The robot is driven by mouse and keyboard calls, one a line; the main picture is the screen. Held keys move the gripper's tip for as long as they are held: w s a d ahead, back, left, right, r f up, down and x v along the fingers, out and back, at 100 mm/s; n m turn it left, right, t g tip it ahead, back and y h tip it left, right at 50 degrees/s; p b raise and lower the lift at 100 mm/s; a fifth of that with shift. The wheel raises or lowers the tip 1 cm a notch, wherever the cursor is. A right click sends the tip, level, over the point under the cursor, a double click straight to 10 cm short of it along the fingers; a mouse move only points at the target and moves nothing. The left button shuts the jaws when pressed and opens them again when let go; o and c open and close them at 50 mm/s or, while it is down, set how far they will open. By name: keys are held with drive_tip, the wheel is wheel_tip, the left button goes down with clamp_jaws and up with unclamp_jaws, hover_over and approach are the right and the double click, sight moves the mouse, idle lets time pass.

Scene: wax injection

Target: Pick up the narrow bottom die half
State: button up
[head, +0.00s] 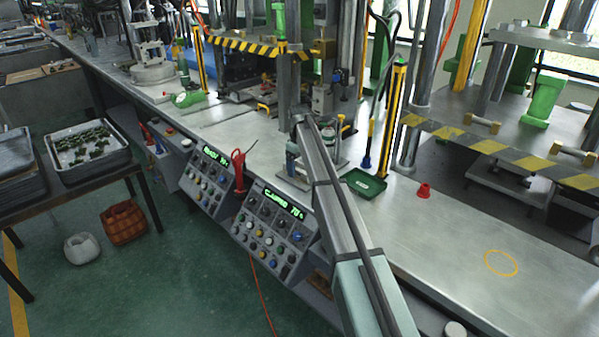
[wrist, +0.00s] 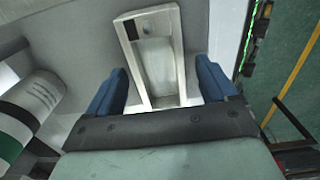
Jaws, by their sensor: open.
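The narrow bottom die half (wrist: 155,68) shows in the wrist view as a long, narrow metal block with a shallow recess and a small dark square hole near its far left corner. It lies on a pale grey surface. My gripper (wrist: 163,84) is open, with one blue finger to the left of the die half's near part and the other to its right. Gaps show beside both fingers. The near end of the die half reaches down to the dark gripper body in the picture. In the head view my arm covers most of this spot and I cannot make out the die half.
Control panels (head: 270,228) line the bench's front edge. Press columns (head: 424,85) stand behind. The bench around the yellow circle (head: 500,263) is clear.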

drive_tip(key=shift+f, duration=0.1)
drive_tip(key=shift+c, duration=0.4)
drive_tip(key=c, duration=1.4)
